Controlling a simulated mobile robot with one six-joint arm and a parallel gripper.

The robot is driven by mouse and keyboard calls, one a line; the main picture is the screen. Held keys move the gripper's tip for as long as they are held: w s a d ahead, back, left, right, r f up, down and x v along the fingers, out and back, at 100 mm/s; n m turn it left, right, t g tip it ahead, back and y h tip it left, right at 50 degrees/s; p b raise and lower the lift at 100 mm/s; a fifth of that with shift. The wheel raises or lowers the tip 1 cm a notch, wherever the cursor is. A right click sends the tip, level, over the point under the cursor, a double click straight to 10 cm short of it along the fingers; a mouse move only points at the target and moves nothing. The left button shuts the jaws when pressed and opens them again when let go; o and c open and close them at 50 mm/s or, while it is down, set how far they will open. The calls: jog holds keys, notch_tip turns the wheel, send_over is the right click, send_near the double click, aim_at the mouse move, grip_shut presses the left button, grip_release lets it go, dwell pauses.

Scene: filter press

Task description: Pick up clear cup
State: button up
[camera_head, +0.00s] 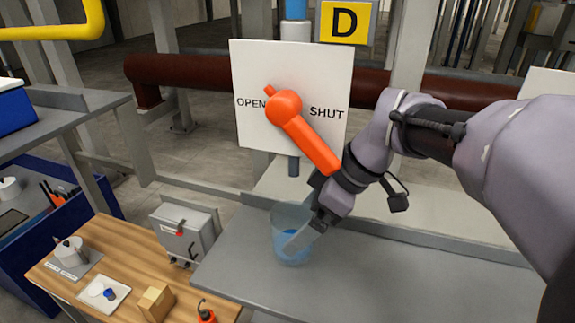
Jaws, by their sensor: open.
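The clear cup (281,246) stands upright on a grey shelf, with some blue liquid showing in its lower part. My gripper (297,240) comes in from the right and above, at the cup's right side. A light finger shows against or through the cup's wall. I cannot tell whether the fingers are around the cup, inside it or only beside it. The other finger is hidden. The gripper is open.
An orange lever (305,138) on a white OPEN/SHUT board (240,75) stands just behind my wrist. The grey shelf (225,275) is clear left of the cup. A wooden table (105,242) with small items is lower left. A red-brown pipe (190,70) runs behind.

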aim_at(293, 232)
jog(key=a+f, duration=0.2)
jog(key=f, duration=0.1)
jog(key=shift+s+a+f, duration=0.1)
jog(key=shift+a, duration=0.05)
jog(key=shift+w+f, duration=0.15)
jog(key=shift+w, duration=0.15)
jog(key=shift+s, duration=0.3)
jog(key=c, duration=0.6)
jog(key=shift+w, duration=0.15)
jog(key=c, duration=0.8)
